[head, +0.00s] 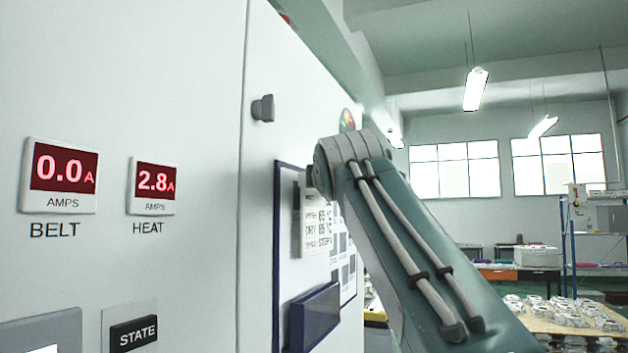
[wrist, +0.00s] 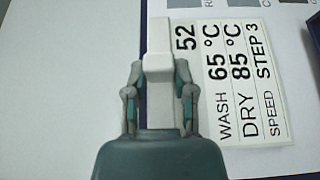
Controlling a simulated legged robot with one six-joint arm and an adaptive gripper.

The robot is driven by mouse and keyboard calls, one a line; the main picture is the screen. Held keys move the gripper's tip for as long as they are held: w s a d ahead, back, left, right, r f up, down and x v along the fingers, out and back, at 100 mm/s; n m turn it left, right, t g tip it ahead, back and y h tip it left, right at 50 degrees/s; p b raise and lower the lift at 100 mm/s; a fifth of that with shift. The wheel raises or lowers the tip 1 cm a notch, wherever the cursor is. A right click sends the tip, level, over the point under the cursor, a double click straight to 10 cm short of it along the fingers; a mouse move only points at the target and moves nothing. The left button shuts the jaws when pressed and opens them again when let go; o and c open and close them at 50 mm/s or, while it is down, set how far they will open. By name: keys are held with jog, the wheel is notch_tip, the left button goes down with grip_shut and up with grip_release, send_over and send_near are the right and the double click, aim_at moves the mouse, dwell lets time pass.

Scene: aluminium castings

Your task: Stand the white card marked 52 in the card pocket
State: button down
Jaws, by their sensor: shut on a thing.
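The white card marked 52 (wrist: 245,85) shows in the wrist view, turned sideways, with lines for WASH, DRY and SPEED. My gripper (wrist: 158,68) is shut at the card's edge beside the number 52, on a pale block-like part there. In the head view the card (head: 318,222) is upright in front of the blue-framed panel, partly behind my arm; my gripper is mostly hidden there. A dark blue box-like holder (head: 314,317), which looks like the card pocket, is on the panel below the card. The card appears apart from it.
The white cabinet wall (head: 200,80) fills the left, with BELT (head: 60,180) and HEAT (head: 153,187) displays and a STATE label (head: 134,333). A grey knob (head: 263,108) sticks out above the panel. A table with several castings (head: 560,318) stands far right.

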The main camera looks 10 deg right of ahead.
aim_at(324, 212)
jog(key=shift+s+a+r, duration=0.2)
jog(key=shift+s+r, duration=0.2)
jog(key=shift+s, duration=0.2)
jog(key=shift+f, duration=2.9)
notch_tip(324, 212, down, 8)
dwell(2.8)
jog(key=shift+c, duration=1.8)
grip_release()
jog(key=shift+s, duration=0.1)
jog(key=shift+s, duration=0.1)
